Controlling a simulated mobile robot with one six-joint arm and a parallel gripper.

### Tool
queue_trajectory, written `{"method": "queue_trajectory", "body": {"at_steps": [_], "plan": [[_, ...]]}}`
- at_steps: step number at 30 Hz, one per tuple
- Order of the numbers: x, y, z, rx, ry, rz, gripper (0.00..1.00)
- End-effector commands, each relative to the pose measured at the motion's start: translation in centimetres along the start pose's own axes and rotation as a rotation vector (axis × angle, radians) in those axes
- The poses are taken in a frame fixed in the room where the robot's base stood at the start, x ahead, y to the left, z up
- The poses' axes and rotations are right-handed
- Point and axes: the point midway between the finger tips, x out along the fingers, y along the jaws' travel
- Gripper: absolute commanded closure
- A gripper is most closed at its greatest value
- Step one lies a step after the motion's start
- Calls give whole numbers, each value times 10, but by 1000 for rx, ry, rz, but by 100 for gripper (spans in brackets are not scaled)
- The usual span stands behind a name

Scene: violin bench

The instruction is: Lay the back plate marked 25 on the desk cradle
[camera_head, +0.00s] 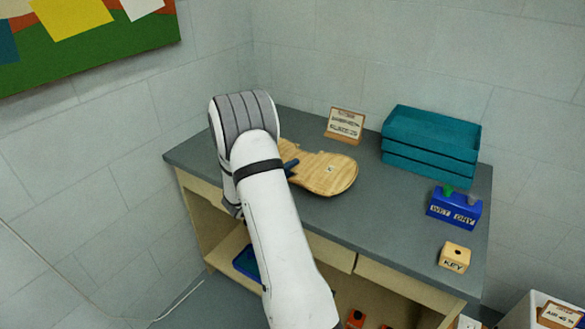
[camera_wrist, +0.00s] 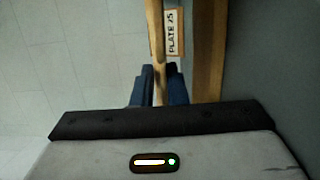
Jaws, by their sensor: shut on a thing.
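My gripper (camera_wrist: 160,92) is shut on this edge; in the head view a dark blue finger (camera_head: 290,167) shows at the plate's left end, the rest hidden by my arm. I cannot tell whether the plate touches what is under it. No cradle is distinguishable; the plate or arm may hide it.
On the grey desk (camera_head: 390,225) stand a wooden sign (camera_head: 345,125) behind the plate, teal stacked trays (camera_head: 430,145), a blue labelled block (camera_head: 454,208) and a "KEY" block (camera_head: 455,257) at right. The desk's front right is fairly clear. Walls close in behind and left.

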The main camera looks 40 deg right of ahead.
Motion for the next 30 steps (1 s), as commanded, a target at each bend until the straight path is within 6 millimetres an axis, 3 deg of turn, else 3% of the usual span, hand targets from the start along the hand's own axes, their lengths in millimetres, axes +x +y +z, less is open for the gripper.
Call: {"method": "queue_trajectory", "body": {"at_steps": [30], "plan": [[-1, -13, 3, -13, -1, -12, 100]]}}
